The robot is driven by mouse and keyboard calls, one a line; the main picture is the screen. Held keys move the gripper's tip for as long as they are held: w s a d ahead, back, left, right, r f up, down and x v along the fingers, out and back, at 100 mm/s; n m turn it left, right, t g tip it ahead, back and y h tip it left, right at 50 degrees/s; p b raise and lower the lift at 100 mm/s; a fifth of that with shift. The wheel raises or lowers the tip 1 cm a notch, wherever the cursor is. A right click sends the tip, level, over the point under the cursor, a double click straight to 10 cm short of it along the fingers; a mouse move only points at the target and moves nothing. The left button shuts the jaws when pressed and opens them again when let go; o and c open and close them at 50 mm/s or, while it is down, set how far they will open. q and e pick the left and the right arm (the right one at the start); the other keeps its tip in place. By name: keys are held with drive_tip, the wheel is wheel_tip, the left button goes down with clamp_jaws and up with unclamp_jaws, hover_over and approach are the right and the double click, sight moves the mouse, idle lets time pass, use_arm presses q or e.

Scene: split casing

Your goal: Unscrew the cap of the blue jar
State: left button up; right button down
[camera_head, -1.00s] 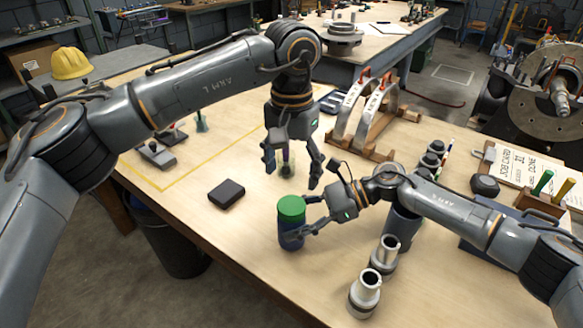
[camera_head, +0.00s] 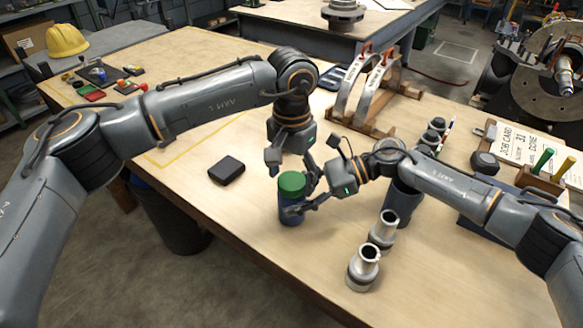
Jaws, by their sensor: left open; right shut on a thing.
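The blue jar (camera_head: 291,211) stands upright on the wooden bench, with its green cap (camera_head: 291,183) on top. My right gripper (camera_head: 299,203) comes in from the right and is shut on the jar's body, partly covering it. My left gripper (camera_head: 291,167) points down just above the cap. Its fingers are open, spread to the left and right of the cap. I cannot tell whether they touch it.
A small black box (camera_head: 226,170) lies left of the jar. Two metal fittings (camera_head: 363,268) stand to the front right. A wooden rack (camera_head: 358,121) with curved metal parts stands behind. The bench's front edge is close to the jar, and the bench left of the jar is mostly clear.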

use_arm(q)
drive_tip(key=shift+c, duration=0.5)
use_arm(e)
drive_tip(key=shift+s+f, duration=0.15)
drive_tip(key=shift+f, duration=0.1)
